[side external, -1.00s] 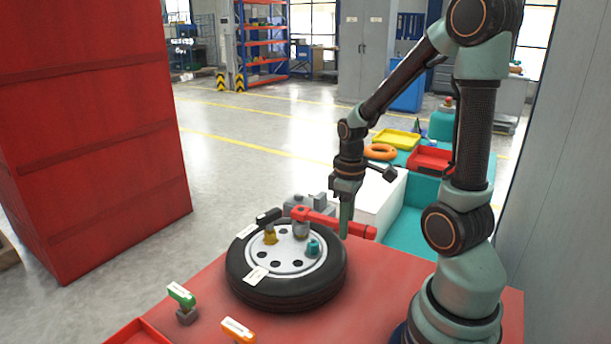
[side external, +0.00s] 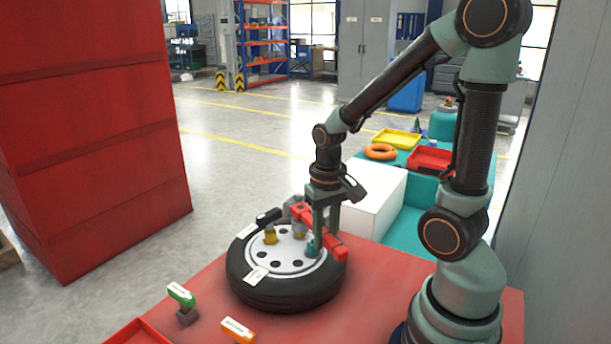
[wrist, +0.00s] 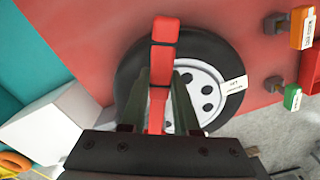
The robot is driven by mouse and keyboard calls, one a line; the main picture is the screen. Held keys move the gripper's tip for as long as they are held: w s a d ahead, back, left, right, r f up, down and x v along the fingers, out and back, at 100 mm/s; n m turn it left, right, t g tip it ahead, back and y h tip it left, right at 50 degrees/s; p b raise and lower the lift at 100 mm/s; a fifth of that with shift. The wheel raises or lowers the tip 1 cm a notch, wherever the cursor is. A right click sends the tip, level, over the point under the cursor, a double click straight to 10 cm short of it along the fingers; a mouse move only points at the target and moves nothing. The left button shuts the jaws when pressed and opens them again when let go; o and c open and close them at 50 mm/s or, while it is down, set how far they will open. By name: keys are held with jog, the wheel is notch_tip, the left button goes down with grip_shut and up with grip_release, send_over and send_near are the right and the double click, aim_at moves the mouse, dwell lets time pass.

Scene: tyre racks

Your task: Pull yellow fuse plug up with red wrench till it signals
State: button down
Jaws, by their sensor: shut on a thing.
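My gripper (side external: 325,243) is shut on the wrench's handle, over the right side of the tyre and apart from the yellow plug. In the wrist view the red wrench (wrist: 164,52) runs between my two fingers. The yellow plug is hidden there. The wrench's head is partly covered in the side view.
A teal plug (side external: 312,246) stands on the hub close by my fingers. A green-topped piece (side external: 182,296) and an orange piece (side external: 238,330) are at the red table's front. A white box (side external: 372,200) stands behind right of the tyre.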

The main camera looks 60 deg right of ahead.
jog(key=shift+r, duration=2.05)
jog(key=shift+s, duration=0.15)
